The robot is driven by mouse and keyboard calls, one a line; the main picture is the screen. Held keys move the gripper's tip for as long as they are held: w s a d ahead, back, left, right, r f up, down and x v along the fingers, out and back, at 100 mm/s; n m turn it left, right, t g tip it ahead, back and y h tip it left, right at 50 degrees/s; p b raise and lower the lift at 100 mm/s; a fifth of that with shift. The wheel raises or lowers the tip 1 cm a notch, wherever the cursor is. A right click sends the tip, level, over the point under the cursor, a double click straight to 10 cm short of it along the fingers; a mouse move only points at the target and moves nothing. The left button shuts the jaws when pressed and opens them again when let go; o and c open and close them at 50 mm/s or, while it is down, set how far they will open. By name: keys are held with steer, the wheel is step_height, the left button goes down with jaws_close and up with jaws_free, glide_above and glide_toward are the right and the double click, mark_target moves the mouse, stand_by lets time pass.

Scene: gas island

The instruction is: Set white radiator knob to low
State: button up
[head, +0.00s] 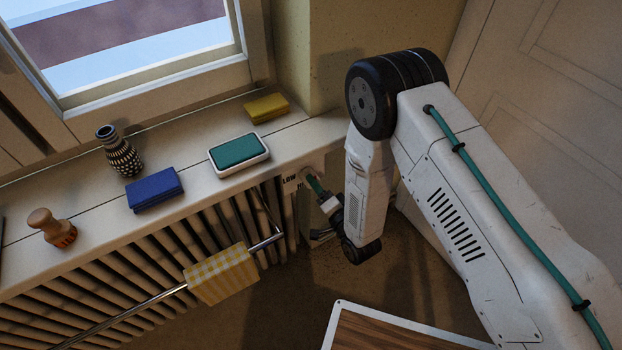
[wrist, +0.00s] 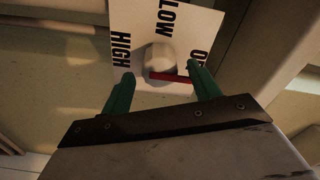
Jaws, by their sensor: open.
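The white radiator knob (wrist: 158,58) shows in the wrist view on a white plate (wrist: 135,40) with the words HIGH at left, LOW at the top and a partly hidden word starting with O at right. A red bar (wrist: 170,78) at the knob points to the right, toward the O word. My gripper (wrist: 161,70) is open, with one green finger on each side of the knob; I cannot tell whether they touch it. In the head view my gripper (head: 316,188) is at the plate (head: 290,182) on the radiator's right end, hiding the knob.
On the sill above the radiator (head: 150,265) stand a patterned vase (head: 120,152), a blue box (head: 155,190), a green-topped dish (head: 238,154), a yellow block (head: 266,108) and a wooden-knobbed object (head: 52,228). A checked cloth (head: 222,274) hangs on a front rail. A wood-topped table (head: 390,332) stands below.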

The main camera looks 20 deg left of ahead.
mark_target(306, 171)
steer(key=shift+x, duration=1.9)
steer(key=c, duration=1)
steer(key=shift+o, duration=0.2)
